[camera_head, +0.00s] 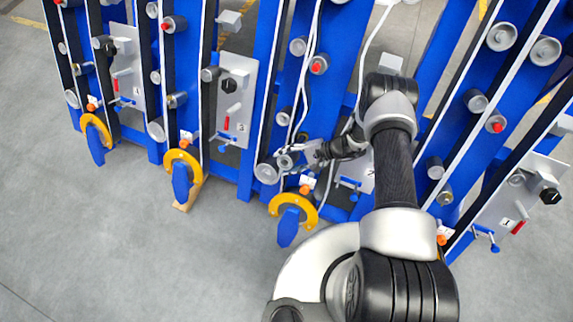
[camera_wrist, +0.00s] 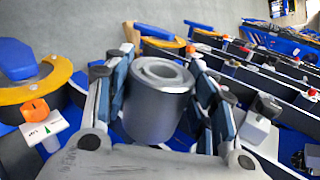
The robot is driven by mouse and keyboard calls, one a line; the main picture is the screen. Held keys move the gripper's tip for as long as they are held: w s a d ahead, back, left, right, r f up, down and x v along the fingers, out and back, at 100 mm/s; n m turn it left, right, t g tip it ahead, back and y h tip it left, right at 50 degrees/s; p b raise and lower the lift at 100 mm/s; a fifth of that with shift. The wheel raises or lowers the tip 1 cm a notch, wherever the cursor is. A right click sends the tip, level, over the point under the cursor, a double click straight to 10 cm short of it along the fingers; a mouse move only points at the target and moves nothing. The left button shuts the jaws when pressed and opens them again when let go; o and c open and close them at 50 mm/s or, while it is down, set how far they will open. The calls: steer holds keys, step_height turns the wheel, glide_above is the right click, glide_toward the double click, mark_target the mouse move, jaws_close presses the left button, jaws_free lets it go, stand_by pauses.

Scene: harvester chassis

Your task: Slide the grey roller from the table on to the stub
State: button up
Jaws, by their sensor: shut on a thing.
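My gripper (camera_head: 297,155) is shut on the grey roller (camera_wrist: 155,110). In the wrist view the roller is a short, thick cylinder between the two finger pads, with its hollow round end showing. I cannot make out the stub, and I cannot tell whether the held roller touches anything. The table is not in view.
Blue chassis uprights carry several grey rollers, black belts and control plates (camera_head: 234,100). A yellow ring with a blue tongue (camera_head: 293,212) sits just below my gripper. A white cable (camera_head: 309,60) hangs beside it. Grey floor (camera_head: 100,240) in front is clear.

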step_height(320, 180, down, 2)
steer(key=shift+f+n+g, duration=0.2)
steer(key=shift+n+g, duration=0.1)
steer(key=shift+n, duration=0.3)
steer(key=w+f+b, duration=0.1)
steer(key=b, duration=0.1)
steer(key=w+d+b, duration=0.1)
steer(key=b, duration=0.1)
steer(key=shift+w+f, duration=0.2)
steer(key=shift+f, duration=0.15)
steer(key=b, duration=0.1)
steer(key=w, duration=0.1)
steer(key=b, duration=0.1)
steer(key=shift+w+d+f+b, duration=0.25)
steer(key=shift+w+d+b, duration=0.05)
steer(key=shift+w+b, duration=0.1)
steer(key=shift+s, duration=0.1)
steer(key=shift+s+a+r+p, duration=0.25)
steer(key=shift+s+r+p, duration=0.4)
steer(key=shift+p, duration=0.35)
steer(key=shift+s+f, duration=0.15)
